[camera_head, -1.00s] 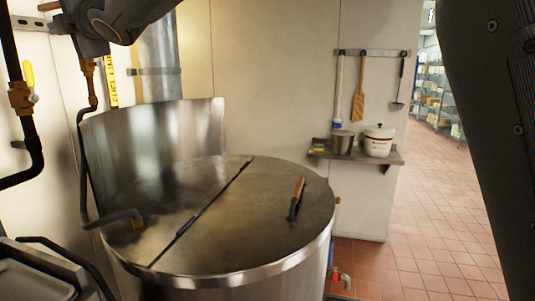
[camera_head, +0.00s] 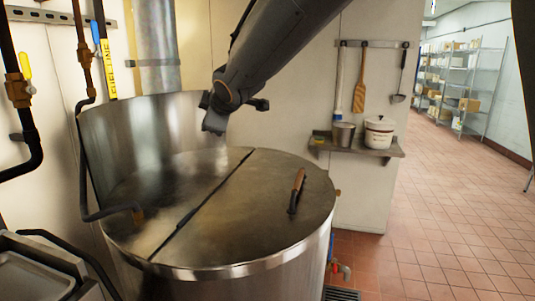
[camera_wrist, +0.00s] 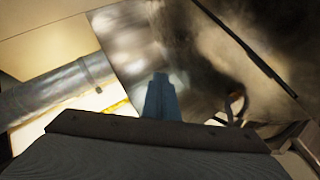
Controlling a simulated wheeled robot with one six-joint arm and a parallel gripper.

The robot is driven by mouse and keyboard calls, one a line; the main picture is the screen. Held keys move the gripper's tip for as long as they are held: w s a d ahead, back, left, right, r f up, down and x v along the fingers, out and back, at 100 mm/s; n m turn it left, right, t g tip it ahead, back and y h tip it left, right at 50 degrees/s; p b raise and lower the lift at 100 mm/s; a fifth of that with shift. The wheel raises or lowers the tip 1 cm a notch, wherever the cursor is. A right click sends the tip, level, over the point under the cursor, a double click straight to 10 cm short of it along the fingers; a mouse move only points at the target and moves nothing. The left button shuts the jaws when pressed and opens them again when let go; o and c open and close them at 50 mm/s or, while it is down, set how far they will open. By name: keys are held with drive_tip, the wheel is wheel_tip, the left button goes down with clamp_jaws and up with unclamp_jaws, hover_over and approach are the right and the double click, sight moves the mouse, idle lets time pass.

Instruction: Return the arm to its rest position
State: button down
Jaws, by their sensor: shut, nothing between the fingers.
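My gripper (camera_head: 214,122) hangs at the end of my arm, above the back of the large steel kettle (camera_head: 250,268). It is shut and empty, and apart from the lid (camera_head: 255,210). In the wrist view my shut fingers (camera_wrist: 162,85) point toward the shiny metal of the kettle, with nothing held between them. My arm comes down from the top of the head view. The lid lies flat on the right part of the kettle, with a wooden handle (camera_head: 297,190) on it.
A curved steel guard (camera_head: 140,130) stands behind the kettle, near pipes (camera_head: 20,95) on the left. A wall shelf (camera_head: 360,148) holds a pot (camera_head: 343,135) and a white crock (camera_head: 379,132); utensils hang above. Tiled floor on the right is clear.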

drive_tip(key=s+d+f+m+g+h, duration=0.25)
drive_tip(key=s+d+f+m, duration=0.2)
drive_tip(key=d+f, duration=0.55)
drive_tip(key=s+d+f+m+g+h, duration=0.25)
drive_tip(key=s+d+f+m, duration=0.2)
drive_tip(key=d+f, duration=0.6)
drive_tip(key=s+d+f+m+g, duration=0.1)
drive_tip(key=s+d+f+m, duration=0.2)
drive_tip(key=s+d, duration=0.2)
drive_tip(key=s+d+f+m+g, duration=0.2)
drive_tip(key=s+d, duration=0.3)
drive_tip(key=s, duration=0.4)
drive_tip(key=s+d+f+m+g+h, duration=0.1)
drive_tip(key=s+d+f+m+g, duration=0.1)
drive_tip(key=s+d+f+m, duration=0.2)
drive_tip(key=s+d, duration=0.1)
drive_tip(key=s, duration=0.2)
drive_tip(key=shift+s+m, duration=0.2)
drive_tip(key=shift+m, duration=0.1)
